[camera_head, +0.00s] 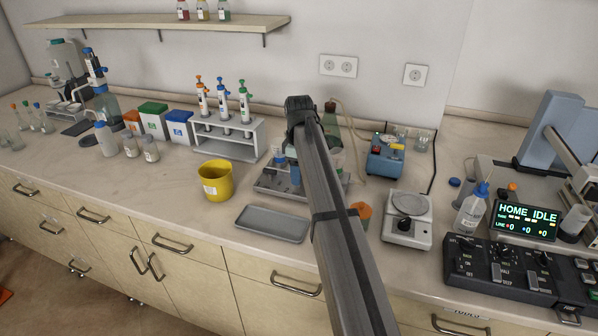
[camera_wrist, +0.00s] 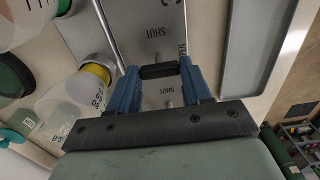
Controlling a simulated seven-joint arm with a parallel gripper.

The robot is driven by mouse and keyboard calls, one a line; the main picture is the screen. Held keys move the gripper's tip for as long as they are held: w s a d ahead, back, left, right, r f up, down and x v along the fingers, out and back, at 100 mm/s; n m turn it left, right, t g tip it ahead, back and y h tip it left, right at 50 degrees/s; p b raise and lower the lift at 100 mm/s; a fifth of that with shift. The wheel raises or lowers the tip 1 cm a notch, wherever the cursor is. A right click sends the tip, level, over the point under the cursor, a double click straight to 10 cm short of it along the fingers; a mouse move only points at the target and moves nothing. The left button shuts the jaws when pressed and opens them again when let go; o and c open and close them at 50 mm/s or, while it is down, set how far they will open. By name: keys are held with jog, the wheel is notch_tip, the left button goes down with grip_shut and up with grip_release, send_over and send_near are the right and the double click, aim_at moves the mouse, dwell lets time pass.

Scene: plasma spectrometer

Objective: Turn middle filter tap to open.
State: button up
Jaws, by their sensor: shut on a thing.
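In the wrist view, my gripper (camera_wrist: 160,80) has its two blue fingers closed on the ends of a short dark tap handle (camera_wrist: 158,71). The handle lies crosswise between the fingertips, over a grey metal plate (camera_wrist: 135,30). The plate is marked SHUT above the handle and again below it.
Clear vessels, one with a yellow band (camera_wrist: 97,76), stand close left of my fingers. A yellow bucket (camera_head: 215,181) and an empty grey tray (camera_head: 272,223) are left of my arm. A hotplate (camera_head: 408,219) stands right. The front left counter is clear.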

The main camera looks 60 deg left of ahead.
dwell(0.4)
jog(key=o, duration=1.1)
jog(key=shift+c, duration=0.2)
jog(key=shift+r, duration=0.15)
notch_tip(320, 180, up, 14)
jog(key=shift+f, duration=0.2)
jog(key=shift+r, duration=0.1)
notch_tip(320, 180, up, 8)
dwell(0.8)
dwell(0.4)
